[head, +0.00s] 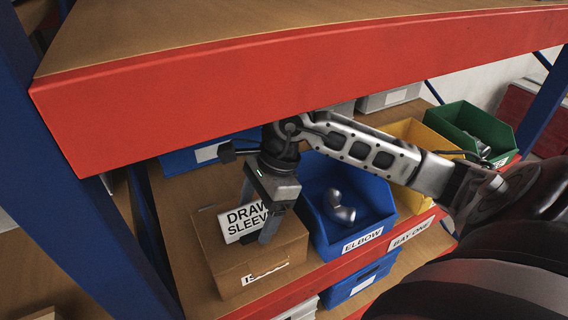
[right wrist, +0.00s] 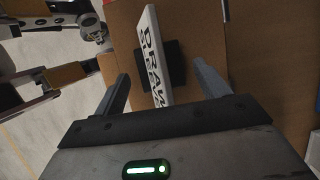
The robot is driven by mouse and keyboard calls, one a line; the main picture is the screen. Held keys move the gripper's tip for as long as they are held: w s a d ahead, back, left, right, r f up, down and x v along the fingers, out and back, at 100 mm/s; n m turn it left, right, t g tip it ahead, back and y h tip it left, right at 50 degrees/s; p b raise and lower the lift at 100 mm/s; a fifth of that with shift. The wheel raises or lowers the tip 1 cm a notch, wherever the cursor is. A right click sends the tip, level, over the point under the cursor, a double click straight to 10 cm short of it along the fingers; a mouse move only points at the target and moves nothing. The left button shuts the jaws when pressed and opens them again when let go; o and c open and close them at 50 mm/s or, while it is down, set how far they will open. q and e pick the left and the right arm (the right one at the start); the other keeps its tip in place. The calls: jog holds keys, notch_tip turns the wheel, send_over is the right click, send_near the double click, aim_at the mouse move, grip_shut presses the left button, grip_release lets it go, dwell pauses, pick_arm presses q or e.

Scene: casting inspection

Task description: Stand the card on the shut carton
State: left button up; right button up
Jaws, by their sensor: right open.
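The white card (head: 238,221), lettered "DRAW SLEEVE", stands upright on the top of the brown shut carton (head: 232,262). In the right wrist view the card (right wrist: 154,58) is seen nearly edge-on, with a dark block at its foot on the carton top (right wrist: 215,50). My right gripper (head: 257,212) points down over the carton, with its fingers apart on either side of the card. Gaps show between the card and both fingers in the right wrist view (right wrist: 163,88), so the gripper is open. Part of the card's lettering is hidden by a finger in the head view.
A blue bin (head: 318,236) labelled "ELBOW" holds a metal elbow, right of the carton. A yellow bin (head: 413,135) and a green bin (head: 468,118) stand beyond. The red-edged upper shelf (head: 250,80) hangs above my right arm. A blue post (head: 70,190) rises at left.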

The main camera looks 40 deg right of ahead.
jog(key=v, duration=0.2)
jog(key=shift+d+r+b, duration=0.2)
jog(key=shift+d+b, duration=0.15)
jog(key=shift+d, duration=0.05)
pick_arm(q)
jog(key=b, duration=0.1)
jog(key=f+b, duration=0.1)
jog(key=shift+d+f+b, duration=0.2)
jog(key=shift+f+b, duration=0.05)
jog(key=shift+b, duration=0.1)
pick_arm(e)
jog(key=s+d, duration=0.2)
jog(key=d, duration=0.9)
jog(key=shift+s, duration=0.4)
pick_arm(q)
jog(key=shift+w+t, duration=0.15)
jog(key=shift+t, duration=0.15)
